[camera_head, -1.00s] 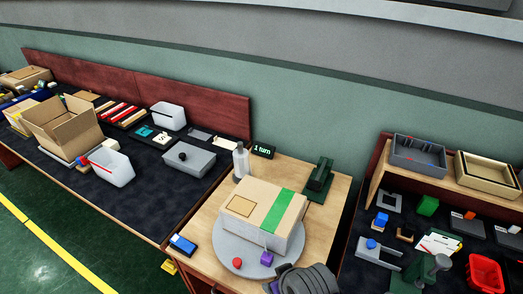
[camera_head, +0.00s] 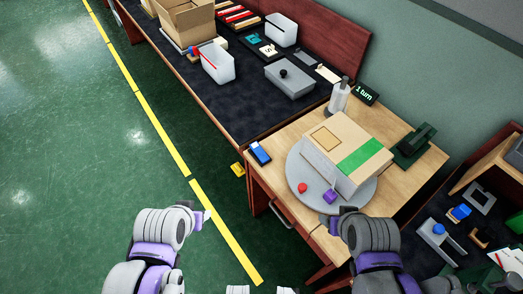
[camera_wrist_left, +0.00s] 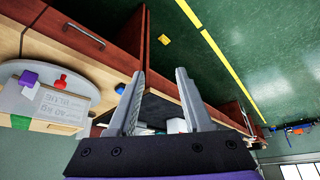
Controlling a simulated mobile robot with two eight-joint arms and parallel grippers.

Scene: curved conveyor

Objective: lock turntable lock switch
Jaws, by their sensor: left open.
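A round grey turntable (camera_head: 305,186) sits on the wooden table and carries a cardboard box (camera_head: 328,133) with a green stripe. A red knob (camera_head: 302,187) and a purple part (camera_head: 330,197) are at its near edge; I cannot tell which is the lock switch. In the left wrist view the turntable (camera_wrist_left: 14,98), red knob (camera_wrist_left: 60,82) and purple part (camera_wrist_left: 28,78) are at the left. My left gripper (camera_head: 207,214) is open and empty, left of the table and apart from the turntable. Its fingers (camera_wrist_left: 160,76) show in the wrist view. My right gripper (camera_head: 330,224) is near the turntable's front edge, its fingers unclear.
A bottle (camera_head: 339,96), a "1 turn" sign (camera_head: 366,93) and a dark green fixture (camera_head: 414,145) stand behind. Green floor (camera_head: 80,190) at the left is clear.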

